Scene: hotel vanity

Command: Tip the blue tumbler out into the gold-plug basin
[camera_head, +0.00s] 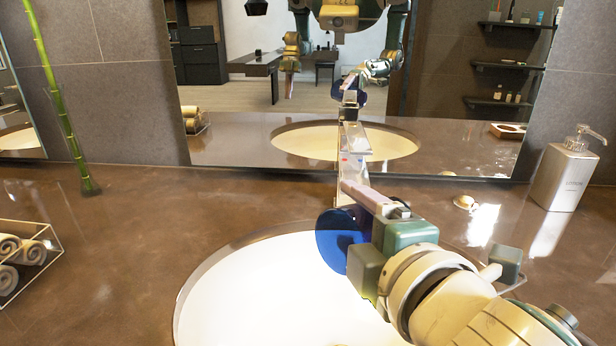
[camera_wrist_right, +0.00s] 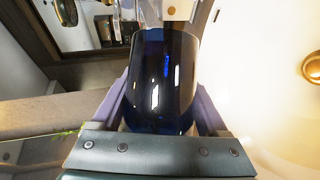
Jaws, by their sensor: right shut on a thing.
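The blue tumbler (camera_head: 331,238) is tilted well over above the right part of the white basin (camera_head: 250,290). In the right wrist view the dark blue glass (camera_wrist_right: 160,85) fills the space between the fingers. My right gripper (camera_head: 352,212) is shut on it, with a finger on either side. The gold plug (camera_wrist_right: 313,68) shows at the right edge of the wrist view; it is hidden in the head view. I cannot see any contents or flow. My left gripper is not directly in view.
A faucet (camera_head: 353,150) stands behind the basin, close to the gripper. A soap dispenser (camera_head: 563,175) is at the right, a shell (camera_head: 465,202) near it. Rolled towels in a clear holder (camera_head: 50,243) and a bamboo stalk (camera_head: 66,130) are at left. The mirror (camera_head: 240,150) shows reflections.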

